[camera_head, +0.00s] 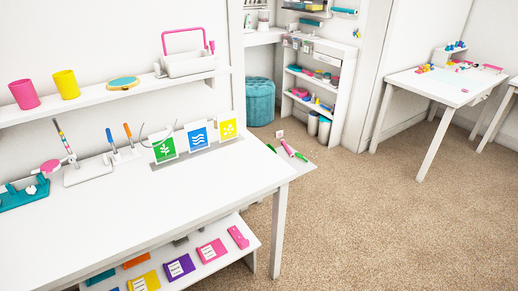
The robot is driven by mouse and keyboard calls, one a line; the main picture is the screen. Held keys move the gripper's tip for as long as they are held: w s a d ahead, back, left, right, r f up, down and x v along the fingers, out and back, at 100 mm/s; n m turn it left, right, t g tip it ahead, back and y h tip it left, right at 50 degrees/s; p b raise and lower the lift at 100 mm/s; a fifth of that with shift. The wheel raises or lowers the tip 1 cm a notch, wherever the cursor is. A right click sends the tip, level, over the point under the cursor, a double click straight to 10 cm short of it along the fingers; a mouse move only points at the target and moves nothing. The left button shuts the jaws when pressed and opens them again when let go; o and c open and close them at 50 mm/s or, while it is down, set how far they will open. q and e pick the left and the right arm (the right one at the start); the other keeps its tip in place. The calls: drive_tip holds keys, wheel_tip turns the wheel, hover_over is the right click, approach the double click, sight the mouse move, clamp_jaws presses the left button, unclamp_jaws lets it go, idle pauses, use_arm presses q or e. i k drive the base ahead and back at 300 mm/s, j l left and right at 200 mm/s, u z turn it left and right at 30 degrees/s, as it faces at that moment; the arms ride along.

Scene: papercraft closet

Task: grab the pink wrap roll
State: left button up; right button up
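A thin pink roll-like piece (287,148) lies tilted on a white board (306,164) low beside the table's far right corner. Green pieces lie on either side of it. Another small pink piece (492,68) lies on the right-hand white table. A pink block (238,237) sits at the right end of the shelf under the near table. The view is too small to tell which of these is the wrap roll. Neither of my grippers shows.
The near white table (140,215) holds colour cards, pens and a teal tool; its right leg (278,235) stands on carpet. A teal pouf (260,101) and a filled shelf unit (318,85) are behind. The carpet (390,220) between the tables is clear.

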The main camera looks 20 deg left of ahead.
sight(289, 151)
drive_tip(key=i+l+u, duration=0.85)
drive_tip(key=i+l, duration=0.2)
drive_tip(key=l, duration=0.15)
drive_tip(key=i+l+u, duration=0.1)
drive_tip(key=i+l, duration=0.35)
drive_tip(key=l, duration=0.3)
drive_tip(key=i+l+u, duration=0.1)
drive_tip(key=l, duration=0.25)
drive_tip(key=i+l, duration=0.45)
drive_tip(key=l, duration=0.35)
drive_tip(key=i+l+u, duration=0.1)
drive_tip(key=l, duration=0.3)
drive_tip(key=i+l, duration=0.4)
drive_tip(key=l, duration=0.25)
drive_tip(key=i+z, duration=0.15)
drive_tip(key=z, duration=0.2)
drive_tip(key=i+j+z, duration=0.1)
drive_tip(key=z, duration=0.25)
drive_tip(key=j, duration=0.05)
